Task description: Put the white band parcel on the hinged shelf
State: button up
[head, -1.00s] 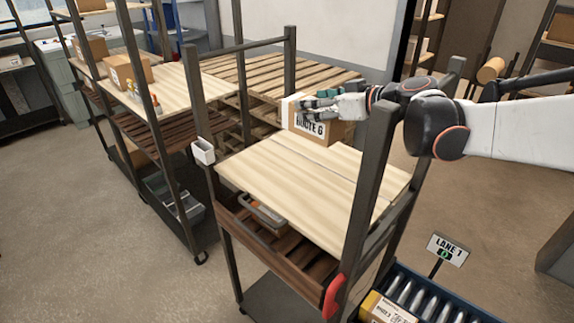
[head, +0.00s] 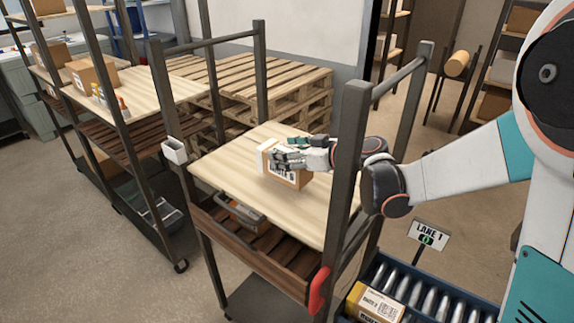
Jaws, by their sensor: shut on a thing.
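The white band parcel (head: 290,177) is a small brown box with a white band at its left end and a label on its front. It is at the wooden top of the hinged shelf (head: 232,170), toward the back right part. My gripper (head: 290,158) is shut on the parcel from above and the right. The fingers cover much of its top. I cannot tell whether the parcel's underside touches the board.
Dark posts of the shelf cart (head: 347,150) stand close to my arm, and a red handle (head: 318,290) is at its front corner. A roller conveyor (head: 425,298) with a yellow-banded box (head: 375,303) lies at the lower right. Pallets (head: 300,85) are stacked behind. The board's front left is clear.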

notch_tip(320, 180, down, 4)
jog(key=shift+r+b, duration=0.15)
jog(key=shift+b, duration=0.2)
jog(key=shift+r, duration=0.1)
jog(key=o, duration=1.4)
jog(key=p+v, duration=0.1)
jog(key=v, duration=1.1)
